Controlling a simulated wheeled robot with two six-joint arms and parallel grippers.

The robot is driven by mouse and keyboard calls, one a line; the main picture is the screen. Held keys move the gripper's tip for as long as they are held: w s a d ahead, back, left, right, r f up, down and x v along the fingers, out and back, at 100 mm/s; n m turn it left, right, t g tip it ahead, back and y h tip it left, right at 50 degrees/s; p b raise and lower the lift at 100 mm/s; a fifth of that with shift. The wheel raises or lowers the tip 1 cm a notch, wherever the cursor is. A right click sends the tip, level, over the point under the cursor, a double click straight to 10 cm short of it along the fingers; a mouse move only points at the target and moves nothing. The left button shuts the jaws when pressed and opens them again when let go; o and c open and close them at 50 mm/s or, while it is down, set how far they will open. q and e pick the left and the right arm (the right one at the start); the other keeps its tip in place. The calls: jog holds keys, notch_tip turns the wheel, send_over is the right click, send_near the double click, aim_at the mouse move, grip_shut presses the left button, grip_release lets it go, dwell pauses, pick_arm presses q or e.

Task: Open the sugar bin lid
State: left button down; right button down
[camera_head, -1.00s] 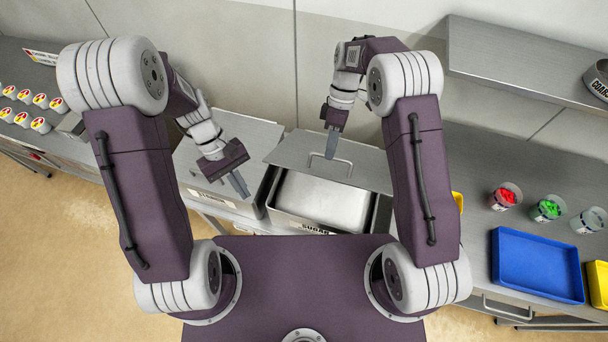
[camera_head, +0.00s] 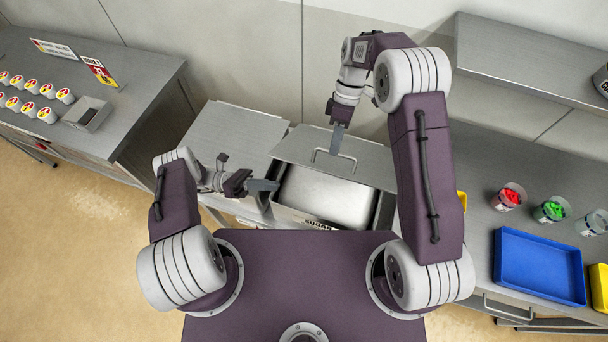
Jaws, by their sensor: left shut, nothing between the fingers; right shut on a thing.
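The sugar bin (camera_head: 318,222) stands in the counter at the middle of the head view, with a dark "SUGAR" label on its front. Its flat steel lid (camera_head: 370,162) lies toward the wall, at the back of the bin. The front part of the bin is uncovered and shows a bare silvery interior (camera_head: 325,195). My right gripper (camera_head: 337,148) is shut on the lid's wire handle (camera_head: 322,157). My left gripper (camera_head: 270,186) is shut and empty at the bin's left edge; I cannot tell whether it touches the bin.
Another steel lid (camera_head: 230,140) lies flat to the left. On the right counter are a blue tray (camera_head: 540,265), a cup of red pieces (camera_head: 510,196) and a cup of green pieces (camera_head: 551,209). A steel shelf (camera_head: 530,65) juts from the wall above. A side counter (camera_head: 135,75) holds several small white jars.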

jog(key=shift+w+d+f, duration=0.1)
jog(key=shift+w+f, duration=0.05)
jog(key=shift+w, duration=0.1)
pick_arm(q)
jog(key=d+r, duration=0.5)
jog(key=d, duration=0.5)
jog(key=shift+w+d, duration=0.15)
jog(key=shift+w, duration=0.1)
jog(key=shift+r, duration=0.15)
